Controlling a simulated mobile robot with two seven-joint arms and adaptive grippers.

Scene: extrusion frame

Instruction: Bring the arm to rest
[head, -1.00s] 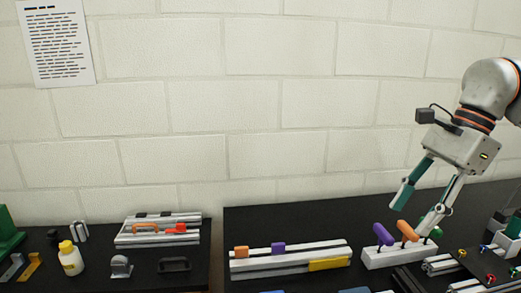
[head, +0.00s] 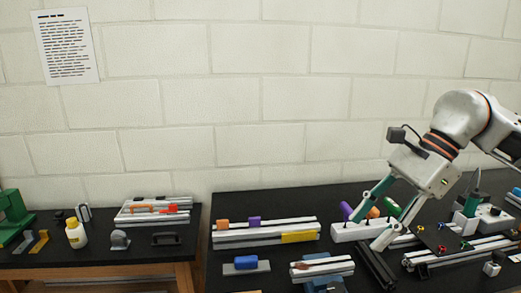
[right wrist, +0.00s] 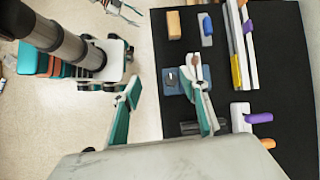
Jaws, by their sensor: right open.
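My right gripper (head: 366,228) comes in from the right in the head view, fingers angled down and spread apart, with nothing between them. In the picture it overlaps the white block (head: 343,234) holding a purple (head: 345,210), an orange (head: 374,213) and a green handle (head: 392,207); I see no contact. In the right wrist view the same gripper (right wrist: 165,82) has its two teal-and-grey fingers wide apart over the bench edge, above a blue-grey fixture (right wrist: 173,82). My left gripper does not show in the head view.
Aluminium rails (head: 265,236) with orange, purple and yellow parts lie on the black bench (head: 225,200). A blue part (head: 246,263) and a short rail (head: 322,266) lie nearer. A second table at left holds a yellow-capped bottle (head: 75,234). More rails and tools crowd the right. A wall rises behind.

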